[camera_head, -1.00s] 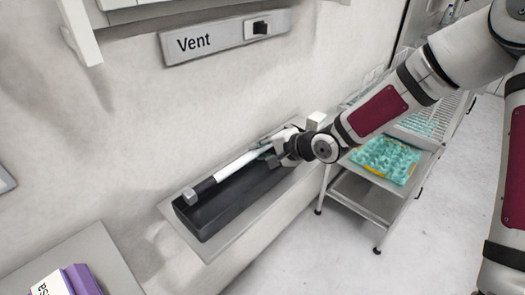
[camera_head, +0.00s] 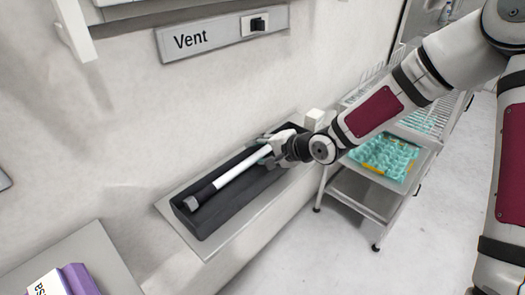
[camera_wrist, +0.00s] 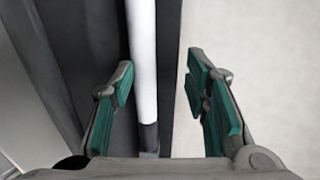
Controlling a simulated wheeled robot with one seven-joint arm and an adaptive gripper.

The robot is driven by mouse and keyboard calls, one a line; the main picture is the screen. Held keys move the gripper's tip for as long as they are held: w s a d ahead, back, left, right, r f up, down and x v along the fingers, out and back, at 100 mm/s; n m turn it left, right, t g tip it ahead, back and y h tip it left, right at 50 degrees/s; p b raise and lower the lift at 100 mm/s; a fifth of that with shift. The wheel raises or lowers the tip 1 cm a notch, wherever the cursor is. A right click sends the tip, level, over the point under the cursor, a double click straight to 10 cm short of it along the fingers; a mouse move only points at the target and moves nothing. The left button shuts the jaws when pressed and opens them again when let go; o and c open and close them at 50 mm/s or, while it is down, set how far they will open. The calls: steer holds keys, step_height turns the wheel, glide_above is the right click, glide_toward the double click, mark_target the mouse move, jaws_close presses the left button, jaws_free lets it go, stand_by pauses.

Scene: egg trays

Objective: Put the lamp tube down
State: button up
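The lamp tube (camera_head: 243,167) is white with a dark band and a grey cap at its near left end. It lies lengthwise within the outline of the long black tray (camera_head: 215,222); I cannot tell whether it rests on the tray floor. My gripper (camera_head: 268,152) is at the tube's far right end. In the wrist view the tube (camera_wrist: 144,60) runs between the two green-padded fingers of my gripper (camera_wrist: 160,85). The fingers stand apart, with a gap on both sides of the tube, wider on the right. The tube's far end is hidden behind my gripper.
The tray sits on a grey ledge (camera_head: 214,246) against the wall. A Vent switch panel (camera_head: 222,34) is above. A small white block (camera_head: 314,119) stands behind my gripper. A metal cart (camera_head: 361,205) with teal egg trays (camera_head: 384,157) is at the right.

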steer(key=shift+r, duration=0.25)
steer(key=p+v, duration=0.4)
steer(key=v, duration=0.8)
steer(key=shift+r, duration=0.3)
steer(key=s+d+r+n+g+h, duration=0.1)
steer(key=s+d+r+n+h, duration=0.15)
steer(key=s+d+h, duration=0.5)
steer(key=s+d+r+n+g+h, duration=0.1)
steer(key=s+d+r+n+h, duration=0.2)
steer(key=d, duration=0.7)
steer(key=s+r+n+y, duration=0.1)
steer(key=s+r, duration=0.3)
steer(key=s, duration=0.6)
steer(key=s+r+n+g, duration=0.1)
steer(key=s+r, duration=0.4)
steer(key=s, duration=0.6)
steer(key=shift+s+a+g+y, duration=0.2)
steer(key=shift+a+g+y, duration=0.1)
steer(key=shift+y, duration=0.05)
